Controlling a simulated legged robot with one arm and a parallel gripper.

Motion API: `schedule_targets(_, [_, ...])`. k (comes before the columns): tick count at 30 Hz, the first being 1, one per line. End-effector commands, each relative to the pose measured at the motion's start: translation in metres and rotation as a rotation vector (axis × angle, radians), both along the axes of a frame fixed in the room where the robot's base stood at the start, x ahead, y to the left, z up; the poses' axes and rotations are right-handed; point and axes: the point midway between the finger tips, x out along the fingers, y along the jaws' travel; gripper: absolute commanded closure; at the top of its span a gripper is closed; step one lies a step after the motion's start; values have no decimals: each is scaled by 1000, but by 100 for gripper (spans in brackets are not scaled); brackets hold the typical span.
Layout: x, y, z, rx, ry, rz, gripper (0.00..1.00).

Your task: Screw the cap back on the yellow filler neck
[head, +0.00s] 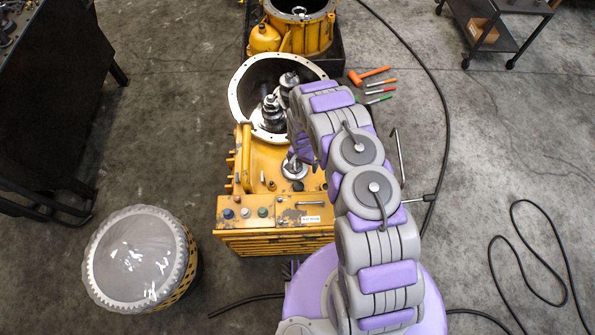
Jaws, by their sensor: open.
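A yellow transmission housing (262,160) stands below the middle of the view, with a round open bell (236,92) at its far end. My gripper (297,160) hangs over the top of the housing, close to a silver round fitting (294,171). The gripper is open; its fingertips are small and partly hidden by my arm. I cannot tell for sure which part is the filler neck or which is the cap.
Coloured knobs (262,212) line the near panel. A yellow handle (246,155) rises on the left. Gear shafts (271,110) stand in the bell. An orange mallet (368,75) and several tools lie right. A clear-covered drum (133,256) stands left. Black cables cross the floor.

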Motion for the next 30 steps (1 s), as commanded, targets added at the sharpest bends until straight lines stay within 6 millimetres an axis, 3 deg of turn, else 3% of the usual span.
schedule_targets(3, [-13,8,-38,12,3,-20,0])
schedule_targets(6, [-18,13,-55,21,-4,-32,0])
schedule_targets(20, [-23,16,-85,28,-7,-43,0])
schedule_targets(30, [-22,17,-129,29,-8,-44,0])
